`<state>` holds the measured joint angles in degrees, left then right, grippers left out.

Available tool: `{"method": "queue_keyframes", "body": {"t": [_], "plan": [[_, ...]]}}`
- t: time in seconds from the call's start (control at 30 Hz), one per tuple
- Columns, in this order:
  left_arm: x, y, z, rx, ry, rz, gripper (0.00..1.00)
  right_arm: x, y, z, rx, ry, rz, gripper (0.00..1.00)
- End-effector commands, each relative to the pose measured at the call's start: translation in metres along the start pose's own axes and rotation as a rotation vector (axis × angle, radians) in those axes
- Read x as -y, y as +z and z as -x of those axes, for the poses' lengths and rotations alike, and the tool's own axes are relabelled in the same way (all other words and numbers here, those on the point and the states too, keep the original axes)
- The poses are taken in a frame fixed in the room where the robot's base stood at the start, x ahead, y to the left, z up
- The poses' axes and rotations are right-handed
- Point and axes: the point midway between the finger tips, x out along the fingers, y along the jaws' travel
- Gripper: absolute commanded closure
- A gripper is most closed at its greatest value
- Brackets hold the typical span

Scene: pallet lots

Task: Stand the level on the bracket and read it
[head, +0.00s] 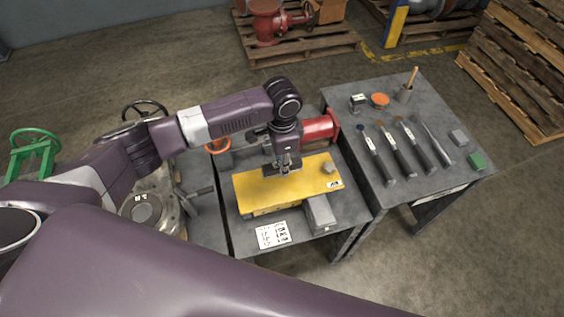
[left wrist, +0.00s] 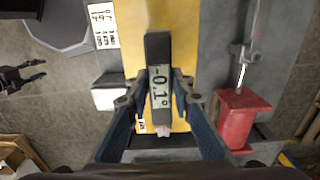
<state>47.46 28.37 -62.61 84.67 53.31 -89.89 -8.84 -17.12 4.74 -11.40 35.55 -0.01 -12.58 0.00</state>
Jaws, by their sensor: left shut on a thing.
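The level (left wrist: 159,52) is a dark box with a lit display, and in the left wrist view the display reads -0.1°. My left gripper (head: 285,168) is shut on it, with one finger on each side, over the yellow bracket (head: 263,198). The bracket's flat top also shows under the level in the left wrist view (left wrist: 185,30). The level appears to be at the bracket's top, but I cannot tell whether it touches. My right gripper (left wrist: 38,70) shows small at the left of the left wrist view, open and empty, away from the bracket.
A grey block (head: 320,212) and a printed card (head: 272,235) lie at the bracket's front. A red cylinder (head: 318,130) is behind it.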

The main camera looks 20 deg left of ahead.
Motion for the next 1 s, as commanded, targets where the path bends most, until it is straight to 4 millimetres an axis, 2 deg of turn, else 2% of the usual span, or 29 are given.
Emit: {"method": "queue_keyframes", "body": {"t": [0.07,0.1,0.5,0.7,1.0], "plan": [[-0.001,0.0,0.006,-0.002,0.002,0.0,1.0,0.003,-0.001,0.012,0.001,-0.004,0.0,0.6],[-0.001,0.0,-0.006,-0.001,0.002,0.0,1.0,0.005,0.0,0.003,0.0,-0.005,-0.001,0.6],[0.0,0.0,-0.05,-0.001,0.001,0.001,1.0,0.009,0.002,-0.012,0.002,-0.01,-0.001,0.6],[0.0,0.0,-0.059,-0.002,0.001,0.002,1.0,0.006,0.003,-0.015,0.003,-0.007,0.0,0.6],[0.0,0.0,-0.061,-0.002,0.0,0.001,1.0,0.002,0.004,-0.015,0.003,-0.001,0.0,0.6]]}}
